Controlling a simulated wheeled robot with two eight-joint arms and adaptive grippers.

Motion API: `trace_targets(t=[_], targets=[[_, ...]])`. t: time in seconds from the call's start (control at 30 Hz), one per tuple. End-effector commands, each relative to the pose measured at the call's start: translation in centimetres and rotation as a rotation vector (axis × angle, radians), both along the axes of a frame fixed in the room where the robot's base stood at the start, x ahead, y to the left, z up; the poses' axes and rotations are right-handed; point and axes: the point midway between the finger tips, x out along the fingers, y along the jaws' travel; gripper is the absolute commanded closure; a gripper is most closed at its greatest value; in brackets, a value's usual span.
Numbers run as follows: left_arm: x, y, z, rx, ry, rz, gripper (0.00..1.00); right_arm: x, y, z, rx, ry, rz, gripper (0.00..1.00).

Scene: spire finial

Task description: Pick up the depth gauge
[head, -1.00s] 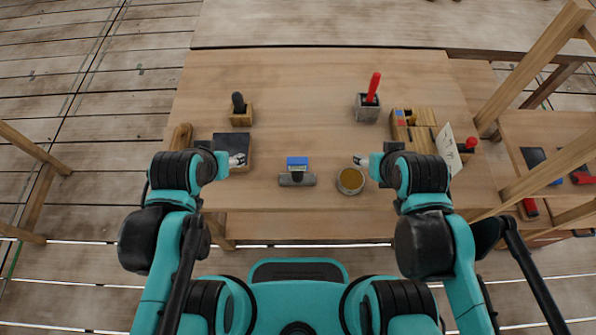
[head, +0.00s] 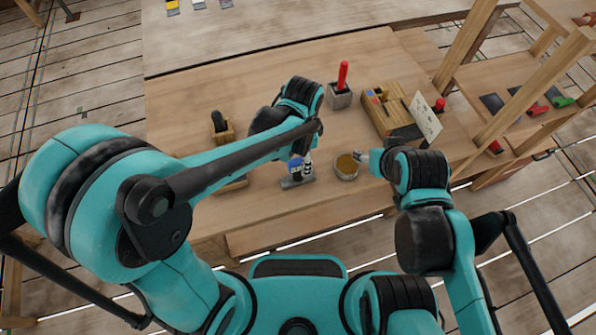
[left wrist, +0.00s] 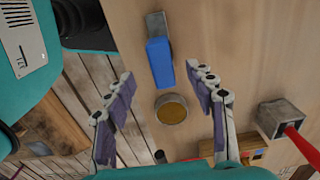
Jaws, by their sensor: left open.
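The likely depth gauge, a grey bar with a blue block (left wrist: 160,62), lies on the table; its grey base (head: 290,183) shows in the head view, partly hidden by my left gripper. My left gripper (head: 306,166) is over it, fingers pointing down. In the left wrist view the fingers of my left gripper (left wrist: 160,75) are spread wide with the blue block between them in the picture; I cannot tell whether they touch it. My right gripper (head: 364,156) is beside the round tin; its finger gap is too small to tell.
The round tin (head: 346,168) with brown contents stands close right of the gauge. A grey holder with a red-handled tool (head: 341,88) and a wooden organiser (head: 384,112) stand behind. A wooden holder with a dark tool (head: 222,128) is at left.

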Motion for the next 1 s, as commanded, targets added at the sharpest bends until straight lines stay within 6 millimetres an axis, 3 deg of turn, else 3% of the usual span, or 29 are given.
trace_targets(t=[0.4,0.73,0.77,0.97,1.0], targets=[[0.1,1.0,-6.0,-0.002,-0.002,0.004,0.45,0.0,0.0,-2.7,0.000,0.000,0.000,0.46],[0.1,1.0,-6.7,-0.001,-0.003,0.005,0.45,0.0,0.0,-2.8,0.000,0.000,0.000,0.46],[0.1,1.0,-6.7,-0.001,-0.003,0.005,0.47,0.0,0.0,-2.8,0.000,0.000,0.000,0.46],[0.1,1.0,-6.6,-0.001,-0.003,0.005,1.00,0.0,0.0,-2.9,0.000,0.000,0.000,0.46],[0.1,1.0,-6.6,-0.001,-0.003,0.005,1.00,0.0,0.0,-2.9,0.000,0.000,0.000,0.46]])
